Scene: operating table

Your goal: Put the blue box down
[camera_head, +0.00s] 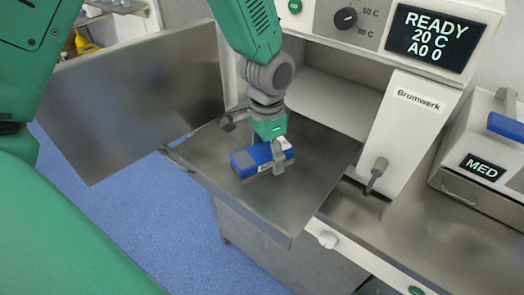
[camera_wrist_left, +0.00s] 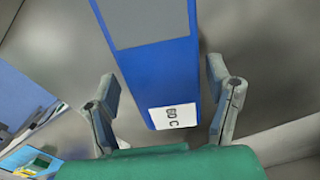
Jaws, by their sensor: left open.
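The blue box (camera_head: 246,161) has a grey top panel and a white label at one end. In the head view it lies flat on, or just above, a grey metal shelf (camera_head: 305,200); contact underneath is hidden. My left gripper (camera_head: 268,152) points down over it. In the left wrist view the box (camera_wrist_left: 165,75) runs between the two open fingers, with its "60 C" label near my palm. A clear gap shows at the left finger and a narrower one at the right. My right gripper is not in view.
A metal door panel (camera_head: 135,105) stands open on the left. Behind the shelf is a white appliance (camera_head: 405,125) with a knob (camera_head: 346,18), an open cavity and a "READY 20 C" display (camera_head: 433,37). A "MED" case (camera_head: 482,170) stands at right. The shelf is bare around the box.

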